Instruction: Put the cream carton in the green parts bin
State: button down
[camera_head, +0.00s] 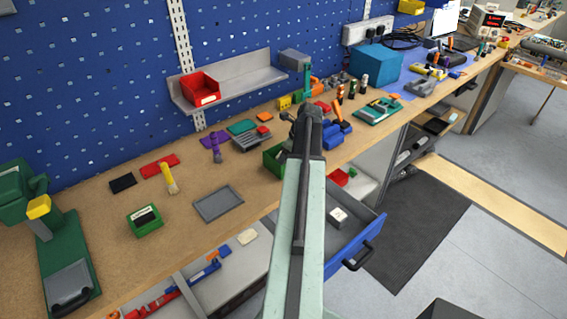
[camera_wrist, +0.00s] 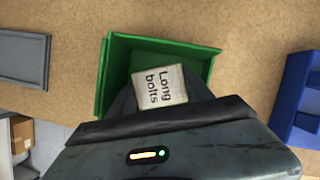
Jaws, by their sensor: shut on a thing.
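The cream carton (camera_wrist: 159,87), labelled "Long bolts", is between the dark fingers of my gripper (camera_wrist: 158,92) in the wrist view. My gripper is shut on it. The green parts bin (camera_wrist: 107,75) lies behind and around the carton in this view, with its back and side walls showing. I cannot tell whether the carton touches the bin's floor. In the head view the green bin (camera_head: 271,159) is mostly hidden behind my arm on the bench. The carton and fingertips are hidden there.
A grey tray (camera_head: 218,203) lies on the bench left of the bin, and blue bins (camera_head: 334,136) stand to its right. A smaller green bin (camera_head: 145,221) sits further left. An open blue drawer (camera_head: 357,240) juts out below the bench.

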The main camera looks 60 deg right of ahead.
jog(key=c, duration=0.7)
grip_release()
jog(key=p+v, duration=1.1)
jog(key=v, duration=0.1)
jog(key=shift+r, duration=0.2)
